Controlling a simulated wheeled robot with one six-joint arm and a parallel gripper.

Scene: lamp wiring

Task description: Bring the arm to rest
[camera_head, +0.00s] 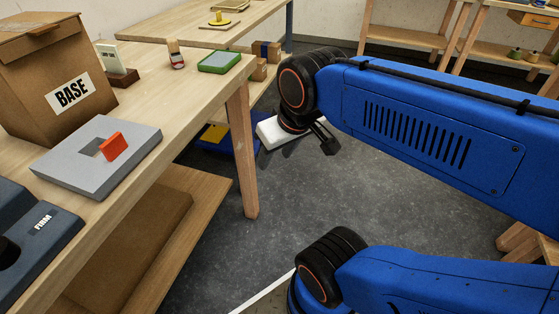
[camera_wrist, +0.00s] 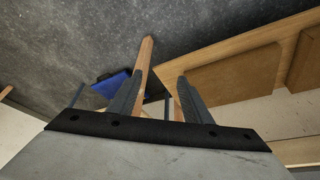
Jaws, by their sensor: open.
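My blue arm reaches in from the right in the head view, its bent wrist over open floor beside the workbench. My gripper (camera_wrist: 160,77) shows in the wrist view with its two dark fingers apart and nothing between them. A wooden leg and the grey floor lie beyond the fingers.
The workbench (camera_head: 215,85) at left holds a box labelled BASE (camera_head: 60,75), a grey plate (camera_head: 75,165) with a red piece (camera_head: 111,146), and a green tray (camera_head: 219,61). Shelves stand behind. A blue object (camera_head: 215,140) lies low behind the bench leg (camera_head: 243,150).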

